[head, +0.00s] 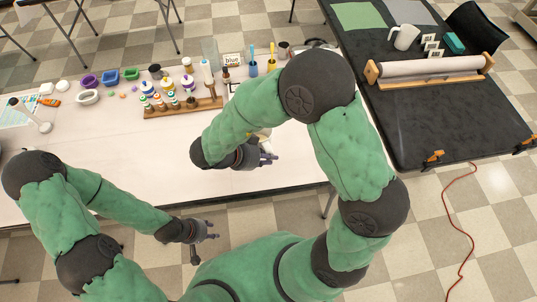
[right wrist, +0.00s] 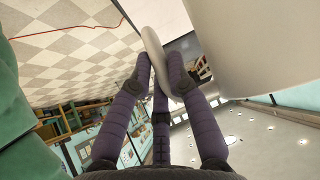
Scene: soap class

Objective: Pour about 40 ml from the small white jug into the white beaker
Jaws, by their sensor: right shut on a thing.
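In the right wrist view my right gripper (right wrist: 155,75) has its purple fingers shut on a smooth white handle (right wrist: 152,42). The large pale body (right wrist: 250,45) beside it fills the upper right and appears to be the small white jug. In the head view my right gripper (head: 265,158) is over the front part of the pale table, and a small pale shape (head: 265,132) shows just behind it, mostly hidden by my arm. I cannot tell whether that shape is jug or beaker. The jug's tilt and contents are not visible. My left gripper (head: 208,231) is empty, fingers apart, off the table's front edge.
Coloured tubs (head: 110,77) stand further left. A dark table (head: 440,120) at right holds another white jug (head: 405,37). The pale table's front middle is clear.

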